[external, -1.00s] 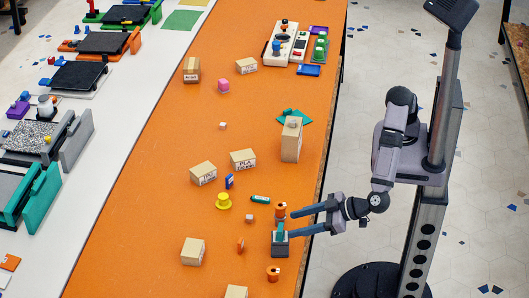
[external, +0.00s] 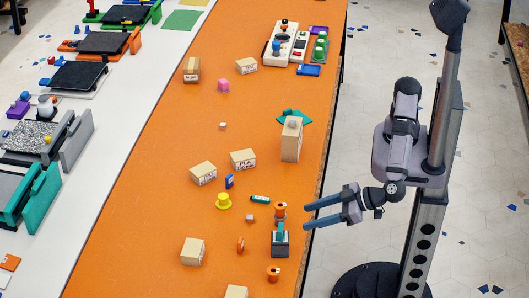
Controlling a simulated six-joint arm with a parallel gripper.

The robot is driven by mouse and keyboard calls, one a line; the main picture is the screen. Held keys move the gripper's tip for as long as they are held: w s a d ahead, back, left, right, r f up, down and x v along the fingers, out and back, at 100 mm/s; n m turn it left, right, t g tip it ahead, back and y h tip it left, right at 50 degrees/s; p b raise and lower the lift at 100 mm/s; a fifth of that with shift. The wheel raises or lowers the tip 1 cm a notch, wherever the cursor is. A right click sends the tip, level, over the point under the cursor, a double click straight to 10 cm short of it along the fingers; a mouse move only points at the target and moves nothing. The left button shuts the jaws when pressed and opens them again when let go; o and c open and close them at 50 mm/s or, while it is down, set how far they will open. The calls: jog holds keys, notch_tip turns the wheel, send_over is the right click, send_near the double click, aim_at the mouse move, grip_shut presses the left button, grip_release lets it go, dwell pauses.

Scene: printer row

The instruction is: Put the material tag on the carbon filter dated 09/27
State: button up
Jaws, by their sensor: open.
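No date can be read in this view, so I cannot tell which object is the carbon filter dated 09/27. I cannot identify the material tag for sure either. Small loose pieces on the orange table (external: 165,215) include a blue upright piece (external: 229,181), a teal and white piece (external: 260,199) and a pale pink cube (external: 250,218). My gripper (external: 307,216) is open and empty at the table's right edge, fingers pointing left. It is just right of an orange spool (external: 280,210) and a dark block with a teal post (external: 280,245).
Labelled cardboard boxes (external: 203,173) (external: 243,159) and a tall box (external: 291,145) stand mid-table. A yellow knob (external: 223,201) and another orange spool (external: 273,273) are near. A white control panel (external: 287,45) is at the back. Printers (external: 80,75) line the left. The table's left middle is clear.

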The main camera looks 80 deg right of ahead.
jog(key=w+d+r+g+y, duration=0.15)
jog(key=w+d, duration=0.25)
jog(key=w, duration=0.4)
jog(key=w+d+r+g+y, duration=0.15)
jog(key=w+d, duration=0.25)
jog(key=w, duration=0.5)
jog(key=d+f+n+g+y, duration=0.1)
jog(key=d+f, duration=0.2)
jog(key=d, duration=0.6)
jog(key=s+d+f+g+h, duration=0.1)
jog(key=s+d+f+g, duration=0.1)
jog(key=s+d, duration=0.4)
jog(key=s+d+f+m+g+h, duration=0.1)
jog(key=s+d, duration=0.6)
jog(key=d, duration=0.7)
jog(key=s+d+f+m+g+h, duration=0.1)
jog(key=s+d+f+g+h, duration=0.2)
jog(key=d, duration=0.7)
jog(key=s+f+g, duration=0.2)
jog(key=s, duration=0.2)
jog(key=shift+g, duration=0.4)
jog(key=shift+s, duration=0.1)
notch_tip(320, 180, up, 4)
jog(key=p, duration=0.4)
